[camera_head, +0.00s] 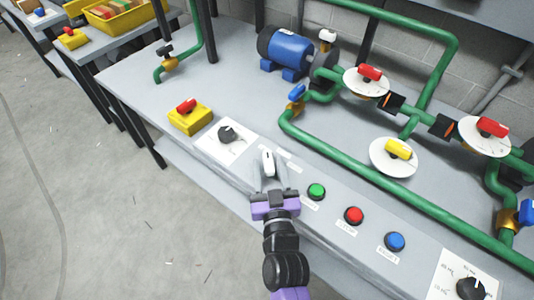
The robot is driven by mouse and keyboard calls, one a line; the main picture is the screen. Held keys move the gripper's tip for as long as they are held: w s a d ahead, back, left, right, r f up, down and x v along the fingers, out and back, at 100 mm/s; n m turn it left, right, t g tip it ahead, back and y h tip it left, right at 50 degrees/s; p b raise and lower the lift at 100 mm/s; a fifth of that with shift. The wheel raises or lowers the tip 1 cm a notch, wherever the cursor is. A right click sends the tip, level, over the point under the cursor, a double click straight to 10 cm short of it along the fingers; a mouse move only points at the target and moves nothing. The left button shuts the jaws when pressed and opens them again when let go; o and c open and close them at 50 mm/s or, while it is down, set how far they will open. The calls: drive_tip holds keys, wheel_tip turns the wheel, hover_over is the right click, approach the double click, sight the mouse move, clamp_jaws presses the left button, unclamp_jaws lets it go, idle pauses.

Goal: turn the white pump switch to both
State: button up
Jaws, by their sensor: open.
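The white pump switch (268,160) sits on the front strip of the grey bench, just beyond my arm. Its handle points away from me, roughly along my gripper. My gripper (270,172) reaches in from below with its two fingers open, one on each side of the white handle. I cannot tell whether either finger touches it. The labels beside the switch are partly hidden and too small to read, so its set position is unclear.
A black knob on a white plate (226,134) and a yellow box with a red switch (189,118) are to the left. Green (316,191), red (354,215) and blue (395,242) buttons are to the right. Green pipes (340,152) and a blue motor (287,50) stand behind.

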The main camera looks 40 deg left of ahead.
sight(267, 153)
drive_tip(key=shift+b+x, duration=0.5)
drive_tip(key=shift+x, duration=1.75)
clamp_jaws()
